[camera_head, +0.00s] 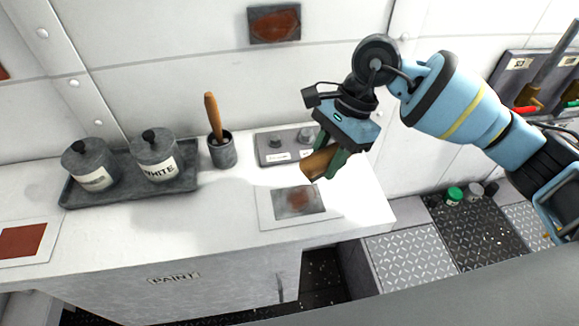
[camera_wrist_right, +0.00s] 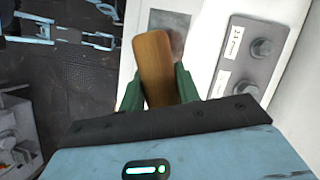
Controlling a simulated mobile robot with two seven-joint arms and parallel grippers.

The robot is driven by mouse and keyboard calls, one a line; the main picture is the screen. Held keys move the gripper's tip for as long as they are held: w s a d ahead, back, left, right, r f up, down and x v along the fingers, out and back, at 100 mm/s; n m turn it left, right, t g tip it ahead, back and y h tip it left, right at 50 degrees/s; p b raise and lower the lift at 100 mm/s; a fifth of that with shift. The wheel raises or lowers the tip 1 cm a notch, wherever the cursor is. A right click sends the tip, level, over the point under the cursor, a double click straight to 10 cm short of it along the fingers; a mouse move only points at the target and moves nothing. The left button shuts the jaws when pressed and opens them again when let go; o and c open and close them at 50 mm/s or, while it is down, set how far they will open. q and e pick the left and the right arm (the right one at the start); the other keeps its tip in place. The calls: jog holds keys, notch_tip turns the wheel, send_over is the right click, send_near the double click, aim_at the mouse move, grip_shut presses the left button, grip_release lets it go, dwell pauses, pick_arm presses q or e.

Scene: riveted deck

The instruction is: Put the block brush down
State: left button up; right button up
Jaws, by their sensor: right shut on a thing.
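The block brush (camera_head: 317,164) shows as a brown wooden piece held above the right end of the white counter. My right gripper (camera_head: 329,166), with green fingers, is shut on it. In the right wrist view the wooden brush (camera_wrist_right: 155,62) stands out between the green fingers (camera_wrist_right: 158,92). Bristles cannot be made out. A sheet with a grey and rust-red patch (camera_head: 298,200) lies on the counter just below and left of the brush. The brush appears to be above the counter, apart from it. My left gripper is not in view.
On the counter (camera_head: 120,245) are a dark tray (camera_head: 68,195) with two lidded pots, a cup (camera_head: 222,152) holding a wooden-handled tool, and a grey panel with knobs (camera_head: 270,150) close behind the brush. The counter's middle front is clear. A riveted wall stands behind.

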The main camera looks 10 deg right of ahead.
jog(key=shift+s+f, duration=0.1)
dwell(0.4)
jog(key=s+d+f+n+g+h, duration=0.1)
jog(key=s+d+n, duration=0.1)
jog(key=n, duration=0.2)
jog(key=s+d+f+n+g+h, duration=0.1)
jog(key=s+d+n, duration=0.1)
jog(key=n, duration=0.2)
jog(key=s+d+f+n+h, duration=0.1)
jog(key=s+d+f+n, duration=0.1)
jog(key=n, duration=0.2)
jog(key=shift+s+d+g, duration=0.1)
jog(key=shift+s+g, duration=0.2)
jog(key=shift+g, duration=0.1)
jog(key=shift+s+d+f+n+h, duration=0.2)
jog(key=shift+s+d+n+h, duration=0.25)
jog(key=shift+n, duration=0.35)
jog(key=shift+a, duration=0.1)
